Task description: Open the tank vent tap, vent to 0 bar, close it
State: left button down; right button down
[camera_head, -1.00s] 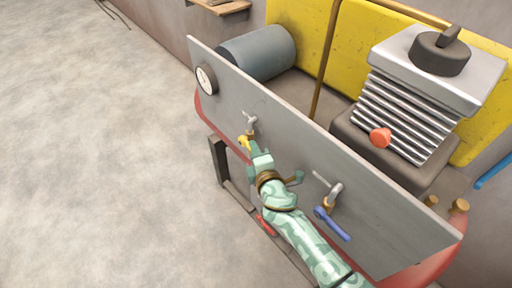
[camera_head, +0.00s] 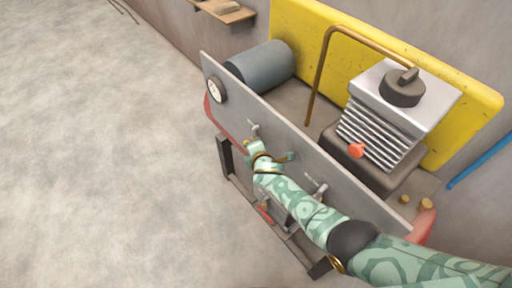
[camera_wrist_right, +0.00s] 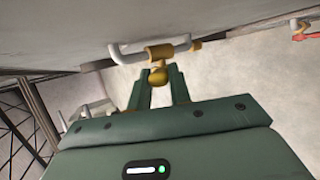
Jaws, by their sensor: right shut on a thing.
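A grey panel (camera_head: 320,163) carries a round white gauge (camera_head: 216,90) at its left end; its needle is too small to read. A tap with a bent grey pipe (camera_head: 254,128) sits on the panel right of the gauge. My right gripper (camera_head: 252,147) is at this tap. In the right wrist view, my right gripper (camera_wrist_right: 159,84) is shut on the rounded yellow-brass handle of the tap (camera_wrist_right: 158,53), whose handle end shows between the fingers. In the head view the gripper hides the handle, so its turn is unclear. My left gripper is out of view.
A second pipe fitting (camera_head: 320,190) sits on the panel beside my right arm. A ribbed compressor block (camera_head: 378,140) with a red knob (camera_head: 357,151) and a grey cylinder (camera_head: 262,65) stand behind the panel. The floor at left is clear.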

jog(key=c, duration=1.3)
grip_release()
jog(key=p+v, duration=1)
jog(key=v, duration=0.6)
jog(key=shift+s, duration=0.2)
